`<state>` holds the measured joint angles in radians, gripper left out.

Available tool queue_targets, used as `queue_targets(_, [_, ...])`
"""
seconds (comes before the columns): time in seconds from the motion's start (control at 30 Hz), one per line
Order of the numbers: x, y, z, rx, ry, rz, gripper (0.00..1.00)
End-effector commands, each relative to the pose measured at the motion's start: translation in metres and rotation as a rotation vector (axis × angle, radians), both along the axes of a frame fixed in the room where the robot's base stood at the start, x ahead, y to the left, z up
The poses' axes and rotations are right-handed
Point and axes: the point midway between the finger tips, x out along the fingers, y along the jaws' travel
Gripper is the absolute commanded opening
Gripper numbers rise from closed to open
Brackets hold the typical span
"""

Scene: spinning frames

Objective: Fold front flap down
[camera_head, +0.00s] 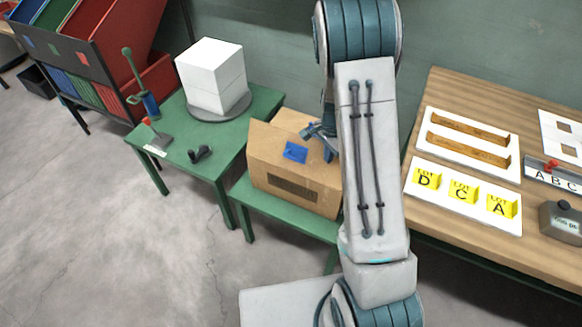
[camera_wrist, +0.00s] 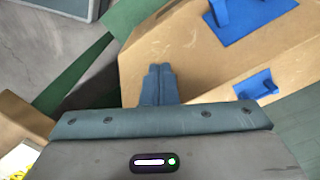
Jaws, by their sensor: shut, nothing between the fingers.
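A brown cardboard box (camera_head: 262,160) stands on a low green bench, with a dark slot in its near side. A blue patch (camera_head: 295,151) sits on a cardboard panel near the box's upper front. In the wrist view, a broad tan cardboard panel (camera_wrist: 180,45) fills the upper middle, bearing a blue patch with a raised tab (camera_wrist: 240,17). A second blue patch with a tab (camera_wrist: 257,85) lies on cardboard lower right. My gripper (camera_wrist: 158,72) is shut and empty, its fingertips over the tan panel. Contact is unclear. My arm hides the box's right side in the head view.
The green bench (camera_head: 285,217) is joined by a green table at left, with a white block (camera_head: 212,75) on a grey disc (camera_head: 220,108). A wooden table (camera_head: 450,92) with yellow lot cards stands close on the right. Grey floor (camera_head: 110,240) is open at front left.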

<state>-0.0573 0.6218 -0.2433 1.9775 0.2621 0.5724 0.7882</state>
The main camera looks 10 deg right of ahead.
Motion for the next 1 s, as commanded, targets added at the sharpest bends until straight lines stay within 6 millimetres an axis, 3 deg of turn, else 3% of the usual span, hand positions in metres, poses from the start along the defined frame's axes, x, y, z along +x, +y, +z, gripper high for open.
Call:
queue_targets(0.43, [0.028, -0.021, -0.016, -0.001, -0.001, -0.001, 0.00])
queue_targets(0.83, [0.031, -0.023, -0.017, 0.000, 0.000, 0.000, 0.00])
queue_targets(1.0, [0.037, -0.027, -0.027, 0.000, 0.000, -0.001, 0.00])
